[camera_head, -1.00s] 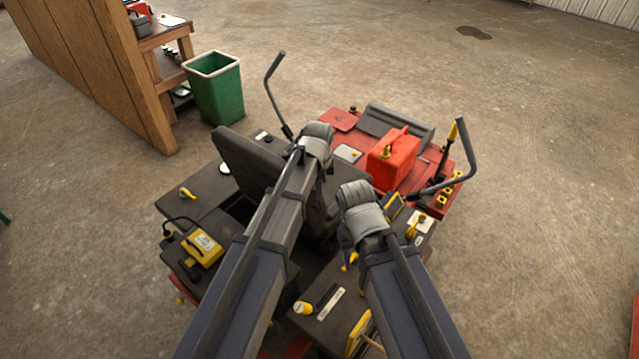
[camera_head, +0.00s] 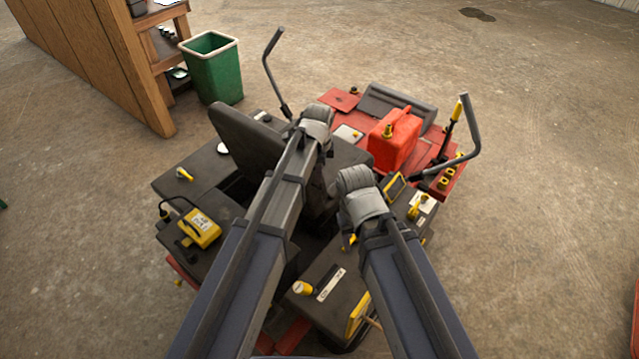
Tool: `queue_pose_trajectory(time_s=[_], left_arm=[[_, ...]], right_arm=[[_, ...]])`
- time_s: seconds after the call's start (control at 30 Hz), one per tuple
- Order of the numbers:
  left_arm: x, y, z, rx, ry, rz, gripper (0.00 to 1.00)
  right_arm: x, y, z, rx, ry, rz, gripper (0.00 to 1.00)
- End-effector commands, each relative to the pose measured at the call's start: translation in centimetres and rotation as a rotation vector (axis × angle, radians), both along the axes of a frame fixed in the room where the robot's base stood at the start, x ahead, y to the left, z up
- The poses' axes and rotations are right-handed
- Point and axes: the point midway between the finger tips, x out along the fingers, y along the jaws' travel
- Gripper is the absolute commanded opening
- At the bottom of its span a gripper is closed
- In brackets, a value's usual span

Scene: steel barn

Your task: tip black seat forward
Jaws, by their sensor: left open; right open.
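The black seat is on the red mower, with its backrest (camera_head: 243,140) upright at the left and its cushion (camera_head: 346,154) partly showing to the right, between my grippers. My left gripper (camera_head: 318,118) is open and over the seat, just right of the backrest. My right gripper (camera_head: 355,183) is open at the near right side of the seat, below the cushion's edge in the picture. My forearms hide much of the seat and its near side. The fingertips of both grippers are hard to see, so contact with the seat cannot be told.
A red fuel can (camera_head: 396,140) stands on the mower deck beyond the seat. Grey control levers (camera_head: 272,70) rise on both sides. A yellow box (camera_head: 201,229) sits on the left near part. A green bin (camera_head: 214,75) and wooden bench (camera_head: 160,50) stand behind left.

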Motion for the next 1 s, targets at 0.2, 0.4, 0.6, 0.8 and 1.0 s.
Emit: queue_pose_trajectory(time_s=[0.2, 0.4, 0.6, 0.8, 1.0], left_arm=[[0.5, 0.0, -3.5, 0.0, 0.0, 0.0, 0.47], [0.8, 0.0, -5.1, 0.0, 0.0, 0.0, 0.47], [0.9, 0.0, -5.2, 0.0, 0.0, 0.0, 0.47], [0.9, 0.0, -5.2, 0.0, 0.0, 0.0, 0.4], [0.9, 0.0, -5.2, 0.0, 0.0, 0.0, 0.18]], right_arm=[[0.0, 0.0, -3.5, -0.001, 0.0, 0.003, 0.5], [0.0, 0.0, -5.1, -0.001, 0.0, 0.002, 0.5], [0.0, 0.0, -5.2, -0.001, 0.0, 0.002, 0.5], [0.0, 0.0, -5.2, -0.001, 0.0, 0.002, 0.5], [0.0, 0.0, -5.2, -0.001, 0.0, 0.002, 0.5]])
